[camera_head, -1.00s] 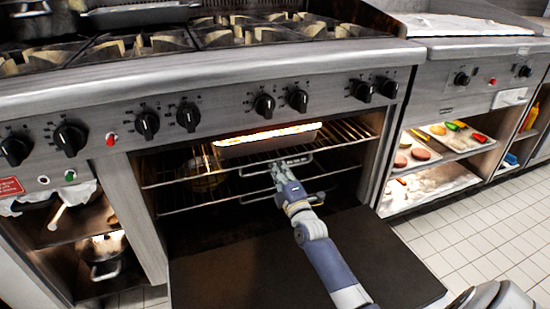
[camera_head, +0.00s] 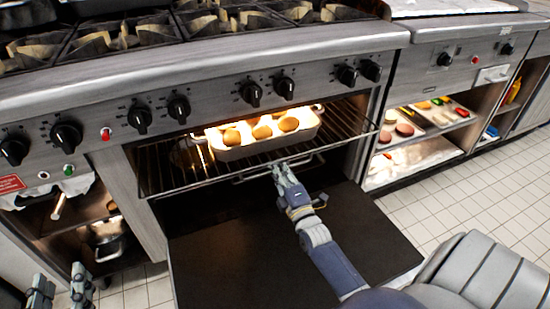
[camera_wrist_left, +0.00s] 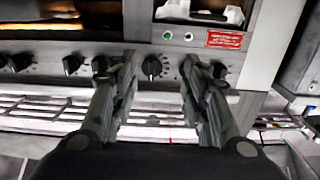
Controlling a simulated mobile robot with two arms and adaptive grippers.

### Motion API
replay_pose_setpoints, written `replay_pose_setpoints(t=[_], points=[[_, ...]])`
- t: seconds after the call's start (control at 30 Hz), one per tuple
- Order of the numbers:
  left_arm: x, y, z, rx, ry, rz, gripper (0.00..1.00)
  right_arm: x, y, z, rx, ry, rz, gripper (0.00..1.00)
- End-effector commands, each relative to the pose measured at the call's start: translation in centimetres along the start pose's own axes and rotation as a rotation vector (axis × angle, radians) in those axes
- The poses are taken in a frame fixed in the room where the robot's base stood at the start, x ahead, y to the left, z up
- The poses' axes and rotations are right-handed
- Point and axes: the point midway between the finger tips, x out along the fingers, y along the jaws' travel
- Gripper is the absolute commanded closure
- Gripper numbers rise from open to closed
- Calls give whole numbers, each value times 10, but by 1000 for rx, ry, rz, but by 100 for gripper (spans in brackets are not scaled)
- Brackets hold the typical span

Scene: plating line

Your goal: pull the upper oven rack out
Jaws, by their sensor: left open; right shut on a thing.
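The upper oven rack (camera_head: 346,134) is a wire shelf that sticks part way out of the open oven. A white baking dish (camera_head: 240,151) with several round golden buns stands on it. My right gripper (camera_head: 284,170) is shut on the rack's front handle (camera_head: 250,176), near the middle of the front edge. The fingers hide part of the handle. My left gripper (camera_head: 62,288) is open and empty, low at the left edge of the head view, away from the rack. Its two spread fingers also show in the left wrist view (camera_wrist_left: 160,90).
The dark oven door (camera_head: 225,262) lies folded down below the rack. A row of black knobs (camera_head: 251,94) runs above the opening. A pot (camera_head: 107,245) stands on a shelf at left. Trays of food (camera_head: 440,112) fill shelves at right. Tiled floor at right is clear.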

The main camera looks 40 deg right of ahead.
Motion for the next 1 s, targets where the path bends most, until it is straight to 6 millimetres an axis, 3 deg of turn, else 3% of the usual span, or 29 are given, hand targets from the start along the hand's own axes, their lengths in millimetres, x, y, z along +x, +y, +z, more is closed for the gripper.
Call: replay_pose_setpoints(t=[0.27, 0.6, 0.9, 1.0], points=[[-27, -11, 72, 3, -393, -24, 58, -28, 4, -1, 2, 1, -11, 100], [-99, -21, 141, -3, -854, -52, 58, -62, 10, -1, 2, 1, -13, 100], [-185, -27, 170, -16, -1238, -76, 58, -95, 17, -2, 3, 0, -14, 100], [-185, -27, 164, -16, -1239, -76, 58, -108, 19, -1, 2, 0, -14, 100]])
